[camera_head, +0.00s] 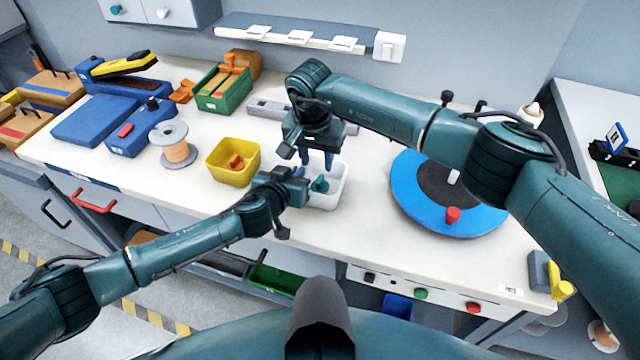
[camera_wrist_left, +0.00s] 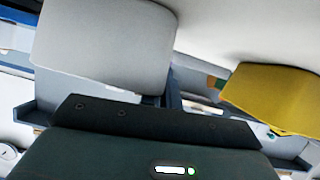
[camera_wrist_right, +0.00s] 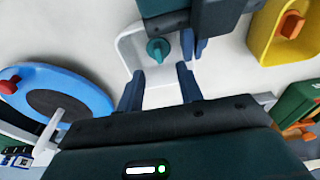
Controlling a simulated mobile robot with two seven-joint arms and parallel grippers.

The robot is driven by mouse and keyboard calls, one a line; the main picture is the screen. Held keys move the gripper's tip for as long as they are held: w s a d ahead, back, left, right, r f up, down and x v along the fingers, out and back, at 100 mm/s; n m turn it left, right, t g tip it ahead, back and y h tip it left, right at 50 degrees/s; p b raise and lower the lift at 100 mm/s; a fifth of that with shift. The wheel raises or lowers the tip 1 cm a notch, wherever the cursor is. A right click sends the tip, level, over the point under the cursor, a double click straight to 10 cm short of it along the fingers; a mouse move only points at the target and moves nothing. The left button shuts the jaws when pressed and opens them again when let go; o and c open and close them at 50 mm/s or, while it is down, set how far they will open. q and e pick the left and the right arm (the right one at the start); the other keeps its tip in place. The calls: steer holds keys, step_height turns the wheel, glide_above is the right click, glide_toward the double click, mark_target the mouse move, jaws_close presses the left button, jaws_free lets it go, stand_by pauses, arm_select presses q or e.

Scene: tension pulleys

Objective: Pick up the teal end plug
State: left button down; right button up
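The teal end plug (camera_head: 320,184) sits in the small white bin (camera_head: 339,190) near the table's front edge. In the right wrist view the plug (camera_wrist_right: 157,48) shows against the bin's pale floor. My right gripper (camera_head: 318,160) points down over the bin; in its own view its two blue fingers (camera_wrist_right: 159,88) are apart with nothing between them, short of the plug. My left gripper (camera_head: 300,174) reaches in low at the bin's left side, beside the plug. Its fingers (camera_wrist_right: 195,44) look close together and empty. The left wrist view shows the bin's outside wall (camera_wrist_left: 100,45) but not the plug.
A yellow bin (camera_head: 222,168) with an orange piece stands left of the white bin. A blue turntable (camera_head: 412,198) with a red knob lies to the right. A spool (camera_head: 176,150) and a green box (camera_head: 222,100) are farther left. Bare table lies between the white bin and turntable.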

mark_target(320, 179)
steer(key=shift+w+d+f, duration=0.1)
steer(key=shift+w+f, duration=0.1)
steer(key=shift+f, duration=0.95)
steer(key=shift+w+d+f, duration=0.15)
steer(key=shift+w+f, duration=0.05)
steer(key=shift+f, duration=1)
steer(key=shift+w+d+f, duration=0.1)
steer(key=shift+w+f, duration=0.1)
steer(key=shift+f, duration=0.95)
steer(key=shift+c, duration=0.3)
jaws_close()
